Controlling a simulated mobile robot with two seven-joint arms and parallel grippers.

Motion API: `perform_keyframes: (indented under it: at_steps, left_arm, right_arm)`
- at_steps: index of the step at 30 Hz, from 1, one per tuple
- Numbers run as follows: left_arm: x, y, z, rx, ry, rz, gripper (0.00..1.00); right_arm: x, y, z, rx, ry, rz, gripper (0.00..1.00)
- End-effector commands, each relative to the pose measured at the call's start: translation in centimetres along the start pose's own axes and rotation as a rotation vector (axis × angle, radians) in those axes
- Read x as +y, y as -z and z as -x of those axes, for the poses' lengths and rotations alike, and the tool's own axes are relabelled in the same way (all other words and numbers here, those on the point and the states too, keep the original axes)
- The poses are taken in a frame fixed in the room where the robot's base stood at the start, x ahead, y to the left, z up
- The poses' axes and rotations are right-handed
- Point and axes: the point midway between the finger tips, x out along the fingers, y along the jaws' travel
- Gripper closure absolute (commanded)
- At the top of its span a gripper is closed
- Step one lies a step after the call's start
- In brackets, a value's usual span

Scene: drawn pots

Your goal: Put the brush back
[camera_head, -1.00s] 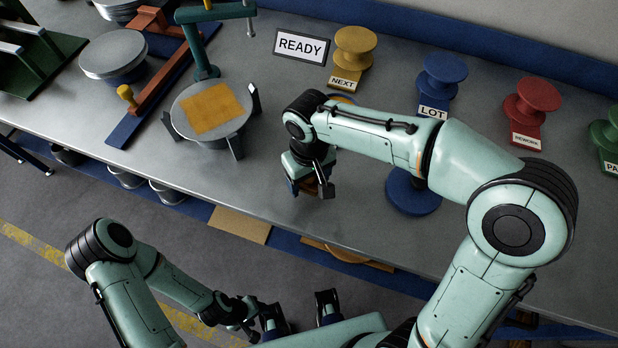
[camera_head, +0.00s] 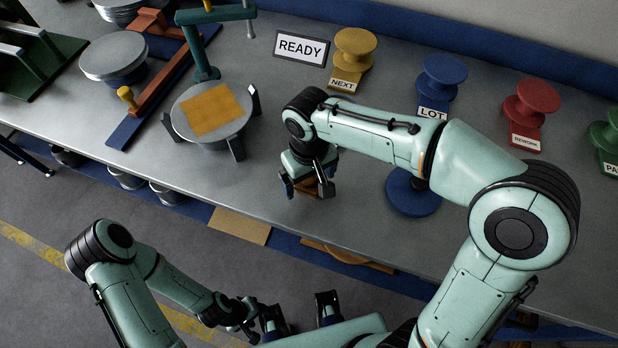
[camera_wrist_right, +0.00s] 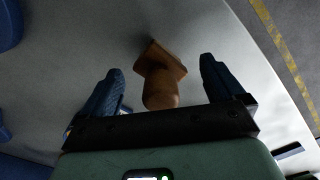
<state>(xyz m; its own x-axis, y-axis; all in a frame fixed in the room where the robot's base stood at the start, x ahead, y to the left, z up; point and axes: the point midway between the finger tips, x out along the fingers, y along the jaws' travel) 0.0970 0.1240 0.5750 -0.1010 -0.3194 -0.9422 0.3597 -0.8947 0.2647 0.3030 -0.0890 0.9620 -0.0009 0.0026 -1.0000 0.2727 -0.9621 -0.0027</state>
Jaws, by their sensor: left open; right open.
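The brush appears to be a brown wooden piece with a rounded handle end and a squarish block (camera_wrist_right: 160,75), seen in the right wrist view on the grey bench. Its bristles are hidden. In the head view only a bit of brown (camera_head: 309,190) shows under my right gripper (camera_head: 306,187). That gripper is open, low over the bench. In the right wrist view its two fingers (camera_wrist_right: 160,90) stand on either side of the brush, with visible gaps to both. My left gripper (camera_head: 300,315) is open and empty in front of the bench, near my body.
A round grey stand with an orange square (camera_head: 213,108) is left of my right gripper. A blue disc (camera_head: 413,195) lies right of it, partly under my arm. Yellow (camera_head: 354,45), blue (camera_head: 441,75) and red (camera_head: 535,100) spools stand behind. A READY sign (camera_head: 301,47) is at the back.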

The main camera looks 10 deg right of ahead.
Motion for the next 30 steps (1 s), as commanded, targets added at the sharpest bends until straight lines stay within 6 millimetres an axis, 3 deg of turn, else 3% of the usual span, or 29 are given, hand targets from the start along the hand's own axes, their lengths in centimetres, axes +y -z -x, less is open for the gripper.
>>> perform_keyframes:
  at_steps: [9,15,30]
  left_arm:
    - [0.6,0.3,1.4,0.006,-0.002,-0.002,0.46]
    - [0.8,0.4,2.0,0.009,-0.003,-0.003,0.46]
    - [0.9,0.4,2.1,0.009,-0.003,-0.003,0.46]
  right_arm:
    - [-0.1,0.1,7.1,0.006,0.001,0.001,0.05]
    - [0.0,0.1,10.0,0.002,0.001,0.001,0.05]
    - [0.0,0.0,10.8,0.000,0.001,0.001,0.05]
